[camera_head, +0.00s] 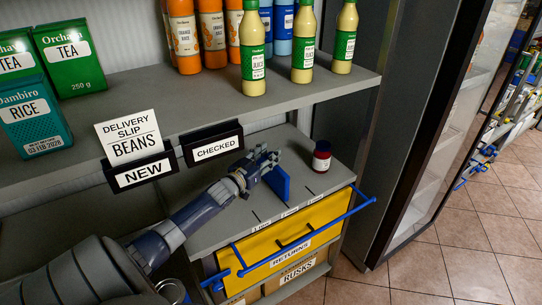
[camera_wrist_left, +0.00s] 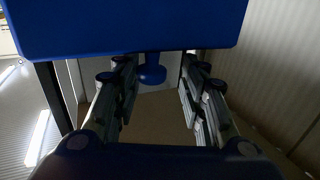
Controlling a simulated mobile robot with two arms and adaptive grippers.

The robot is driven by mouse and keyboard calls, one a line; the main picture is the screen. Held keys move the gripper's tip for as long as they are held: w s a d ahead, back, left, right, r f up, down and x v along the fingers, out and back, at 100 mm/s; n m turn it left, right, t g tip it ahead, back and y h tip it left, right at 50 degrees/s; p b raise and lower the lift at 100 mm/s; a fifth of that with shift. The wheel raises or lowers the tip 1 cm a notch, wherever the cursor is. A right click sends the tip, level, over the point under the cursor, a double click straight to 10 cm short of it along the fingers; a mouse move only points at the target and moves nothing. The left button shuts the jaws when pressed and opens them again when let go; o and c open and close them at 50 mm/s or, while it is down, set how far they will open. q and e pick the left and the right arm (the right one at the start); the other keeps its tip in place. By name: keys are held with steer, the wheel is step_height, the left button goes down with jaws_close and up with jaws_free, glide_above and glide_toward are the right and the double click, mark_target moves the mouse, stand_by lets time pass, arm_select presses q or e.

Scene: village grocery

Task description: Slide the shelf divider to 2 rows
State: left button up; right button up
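The blue shelf divider (camera_head: 279,182) stands upright on the grey lower shelf (camera_head: 238,222). Small labels (camera_head: 288,214) run along that shelf's front edge, too small to read surely. My left gripper (camera_head: 266,163) is at the divider's left side, low over the shelf. In the left wrist view the divider (camera_wrist_left: 125,25) fills the top, with a blue knob (camera_wrist_left: 152,70) below it. The left gripper's fingers (camera_wrist_left: 160,92) stand apart on either side of the knob, with gaps between. My right gripper is not in view.
Below is a yellow returns drawer (camera_head: 290,248) with blue handles.

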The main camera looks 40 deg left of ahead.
arm_select(q)
steer(key=shift+w+f, duration=0.2)
steer(key=shift+d, duration=0.1)
steer(key=s+d, duration=0.1)
steer(key=s, duration=1.1)
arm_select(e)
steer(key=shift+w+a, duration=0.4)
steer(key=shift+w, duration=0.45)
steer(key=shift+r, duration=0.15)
